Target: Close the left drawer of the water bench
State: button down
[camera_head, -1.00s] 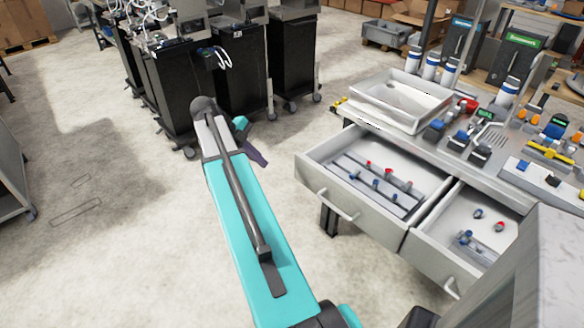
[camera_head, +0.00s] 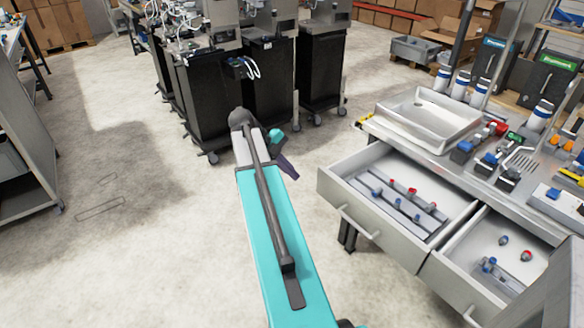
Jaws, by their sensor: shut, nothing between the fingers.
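The left drawer (camera_head: 343,203) of the water bench (camera_head: 468,180) is pulled open. It has a light front with a bar handle (camera_head: 357,222), and rails with red and blue fittings inside. The right drawer (camera_head: 447,281) is also open, partly hidden at the lower right. My gripper (camera_head: 287,167) shows as a small dark part beyond the end of my teal arm. It is left of the left drawer's front and apart from it. It is shut and empty; its fingertips are hard to make out.
A sink tray (camera_head: 427,125), bottles (camera_head: 540,115) and valves stand on the bench top. Black cabinets (camera_head: 215,105) on wheels stand behind my gripper. A grey rack (camera_head: 30,165) is at the left.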

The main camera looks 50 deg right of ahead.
aim_at(322, 190)
jog(key=shift+s+d+f+p, duration=0.5)
jog(key=shift+s+d+f, duration=0.25)
jog(key=shift+d+f, duration=0.25)
jog(key=shift+s+d+f+p, duration=0.45)
jog(key=shift+s+d+f, duration=0.35)
jog(key=shift+d, duration=0.35)
jog(key=shift+s+d+f+p, duration=0.5)
jog(key=shift+s+d+f, duration=0.2)
jog(key=shift+d+f, duration=0.35)
